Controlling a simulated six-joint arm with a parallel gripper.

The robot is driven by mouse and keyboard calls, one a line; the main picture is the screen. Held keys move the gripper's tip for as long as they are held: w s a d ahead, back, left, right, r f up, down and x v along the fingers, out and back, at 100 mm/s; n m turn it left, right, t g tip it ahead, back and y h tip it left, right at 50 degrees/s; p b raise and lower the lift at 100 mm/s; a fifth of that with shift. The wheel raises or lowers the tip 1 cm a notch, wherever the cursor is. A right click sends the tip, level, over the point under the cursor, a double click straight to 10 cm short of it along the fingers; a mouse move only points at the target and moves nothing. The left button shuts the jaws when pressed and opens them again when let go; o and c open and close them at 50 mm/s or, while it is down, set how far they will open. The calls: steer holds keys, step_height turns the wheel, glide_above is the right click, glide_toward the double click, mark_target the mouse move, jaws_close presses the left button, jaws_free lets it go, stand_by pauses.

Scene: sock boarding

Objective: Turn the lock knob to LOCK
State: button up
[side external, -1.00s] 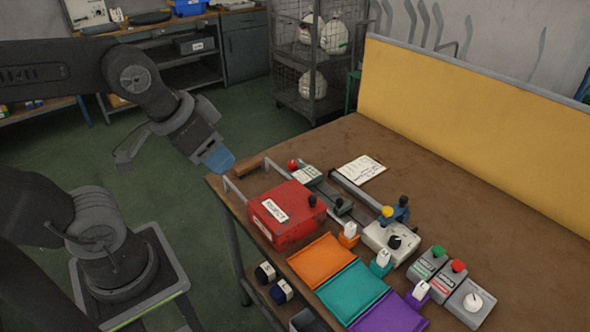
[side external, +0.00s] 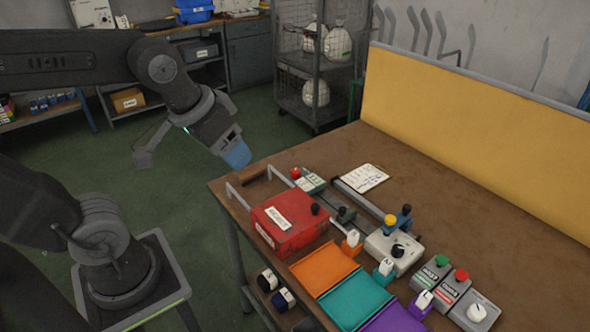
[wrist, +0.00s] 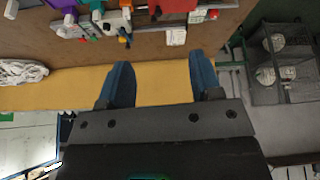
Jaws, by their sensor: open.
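My gripper (side external: 237,153) has blue fingers and hangs in the air near the table's far-left corner, apart from everything on the table. In the wrist view the two blue fingers of my gripper (wrist: 160,78) stand wide apart with nothing between them. A black knob (side external: 397,250) sits on a pale box (side external: 380,259) in the middle of the table. A white knob (side external: 477,312) sits on a grey box (side external: 463,318) at the front right. No LOCK lettering is readable, so I cannot tell which is the lock knob or how it is set.
A red box (side external: 300,238) stands by the left table edge. Orange (side external: 322,268), teal (side external: 353,301) and purple (side external: 393,320) trays lie along the front. Two grey boxes carry a green (side external: 442,260) and a red button (side external: 461,275). A yellow panel (side external: 470,105) borders the back.

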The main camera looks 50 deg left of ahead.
steer(key=w+a+n+g, duration=0.2)
steer(key=w+a+n, duration=0.25)
steer(key=w, duration=0.55)
steer(key=n+g, duration=0.3)
steer(key=n, duration=0.8)
glide_above(295, 170)
step_height(295, 170, down, 15)
step_height(295, 170, down, 14)
steer(key=shift+d+r, duration=0.1)
steer(key=shift+r, duration=0.15)
